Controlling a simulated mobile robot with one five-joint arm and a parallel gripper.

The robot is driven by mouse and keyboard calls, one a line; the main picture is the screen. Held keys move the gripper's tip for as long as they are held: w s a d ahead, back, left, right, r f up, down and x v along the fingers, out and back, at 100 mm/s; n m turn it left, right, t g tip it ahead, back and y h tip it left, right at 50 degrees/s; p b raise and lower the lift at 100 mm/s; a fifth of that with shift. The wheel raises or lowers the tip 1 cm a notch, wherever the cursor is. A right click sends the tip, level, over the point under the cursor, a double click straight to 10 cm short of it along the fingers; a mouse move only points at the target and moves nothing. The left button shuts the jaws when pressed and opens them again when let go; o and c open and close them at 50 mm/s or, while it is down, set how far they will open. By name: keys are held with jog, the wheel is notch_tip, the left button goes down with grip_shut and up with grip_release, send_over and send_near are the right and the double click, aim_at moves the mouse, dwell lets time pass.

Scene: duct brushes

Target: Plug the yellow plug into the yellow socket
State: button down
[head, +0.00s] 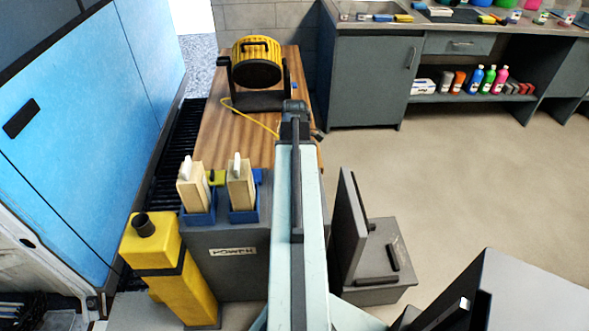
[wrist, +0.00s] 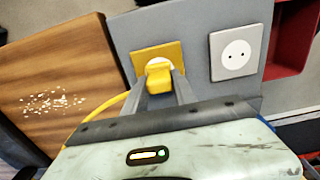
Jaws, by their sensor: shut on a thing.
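In the wrist view my gripper (wrist: 160,79) is shut on the yellow plug (wrist: 158,74), one finger on each side. The plug is right in front of the yellow socket (wrist: 174,50), a yellow plate with a white round face on a grey panel. The plug hides the lower part of that face. I cannot tell whether the plug touches the face or sits in it. A yellow cable (wrist: 105,110) runs left from the plug. In the head view my arm hides the plug and socket.
A white socket (wrist: 236,53) sits right of the yellow one. In the head view a yellow drum-shaped device (head: 257,65) stands on a wooden table (head: 215,125). A grey box marked POWER (head: 235,275) and a yellow canister (head: 158,250) stand nearer. Open floor (head: 460,180) lies right.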

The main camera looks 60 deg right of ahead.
jog(key=shift+f+b, duration=0.35)
jog(key=shift+f, duration=0.05)
jog(key=c, duration=0.9)
grip_release()
jog(key=shift+r, duration=0.1)
notch_tip(320, 180, up, 8)
jog(key=p, duration=0.8)
